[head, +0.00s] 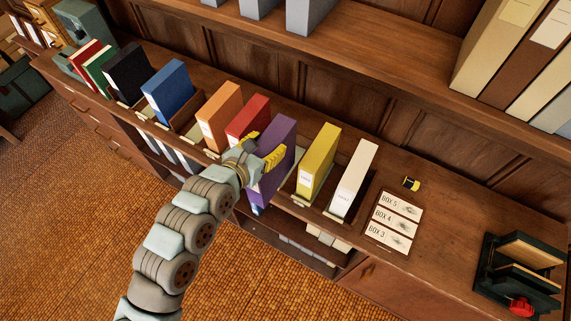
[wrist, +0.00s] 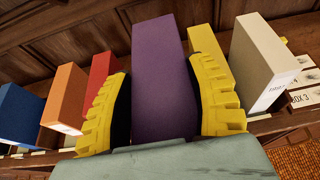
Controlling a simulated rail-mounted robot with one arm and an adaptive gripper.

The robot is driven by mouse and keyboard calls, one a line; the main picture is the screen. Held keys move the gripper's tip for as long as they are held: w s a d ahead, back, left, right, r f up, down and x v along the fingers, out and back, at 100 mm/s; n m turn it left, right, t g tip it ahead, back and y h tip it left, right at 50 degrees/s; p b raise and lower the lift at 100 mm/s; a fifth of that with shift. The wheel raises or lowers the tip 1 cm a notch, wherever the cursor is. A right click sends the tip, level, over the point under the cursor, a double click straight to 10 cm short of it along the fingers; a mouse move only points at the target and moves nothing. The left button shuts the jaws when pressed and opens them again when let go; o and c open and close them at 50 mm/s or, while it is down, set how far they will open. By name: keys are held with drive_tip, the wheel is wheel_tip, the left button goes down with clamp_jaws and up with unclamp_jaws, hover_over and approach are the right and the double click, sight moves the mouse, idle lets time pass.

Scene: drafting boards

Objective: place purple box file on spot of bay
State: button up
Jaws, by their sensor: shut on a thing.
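The purple box file (head: 274,158) is upright between the red file and the yellow file in the head view. My gripper (head: 262,150) is shut on it, with one yellow ribbed finger on each side. In the wrist view the purple box file (wrist: 160,75) stands between both fingers (wrist: 160,110) and fills the middle. Its lower end reaches out past the shelf's front edge in the head view. The bay under it is mostly hidden by the file and my gripper, so I cannot tell whether its base touches the shelf.
The red file (head: 247,117) and orange file (head: 219,112) stand to the left. The yellow file (head: 317,158) and white file (head: 352,178) stand close on the right. A label card (head: 393,222) and a black-framed stand (head: 522,275) lie farther right. An upper shelf (head: 350,62) overhangs behind.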

sight(274, 135)
drive_tip(key=shift+w+a+x, duration=0.1)
drive_tip(key=shift+a+x, duration=0.05)
drive_tip(key=shift+x, duration=0.7)
drive_tip(key=shift+w+a+x, duration=0.1)
drive_tip(key=shift+a+x, duration=0.1)
drive_tip(key=shift+x, duration=0.65)
drive_tip(key=shift+w+a+x, duration=0.1)
drive_tip(key=shift+a+x, duration=0.05)
drive_tip(key=shift+x, duration=0.65)
drive_tip(key=w, duration=0.1)
drive_tip(key=w+f+p, duration=0.1)
drive_tip(key=w+d, duration=0.1)
drive_tip(key=w, duration=0.1)
drive_tip(key=shift+f, duration=0.4)
drive_tip(key=w+d+f+p, duration=0.1)
drive_tip(key=w+f+p, duration=0.1)
drive_tip(key=w+f, duration=0.3)
drive_tip(key=shift+d+f, duration=0.3)
drive_tip(key=shift+f, duration=2.05)
drive_tip(key=o, duration=1.2)
drive_tip(key=shift+r, duration=0.1)
